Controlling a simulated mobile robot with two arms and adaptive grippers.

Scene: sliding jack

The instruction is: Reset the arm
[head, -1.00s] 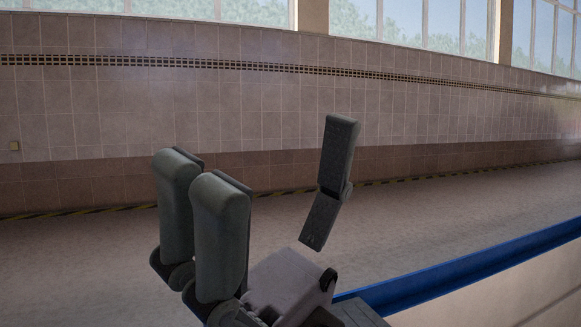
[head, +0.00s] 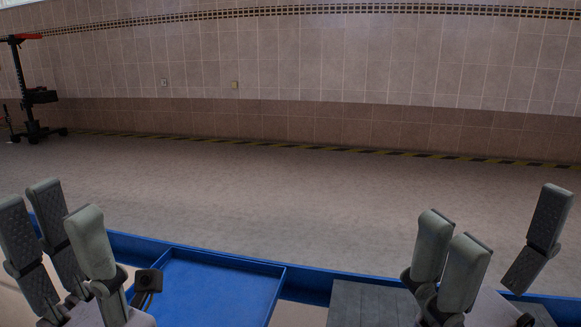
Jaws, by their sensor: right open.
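My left gripper (head: 64,222) is at the lower left. Its grey fingers stand apart, with nothing seen between them. My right gripper (head: 500,225) is at the lower right. Its fingers are spread wide and empty: two on the left, one on the right. Both grippers point upward in front of a blue-edged surface.
A blue tray (head: 215,290) lies at the bottom middle, beside a grey slatted panel (head: 372,305). A long blue rail (head: 312,280) runs behind them. A dark wheeled stand with red parts (head: 30,100) is far left. The floor (head: 290,190) is open up to the tiled wall.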

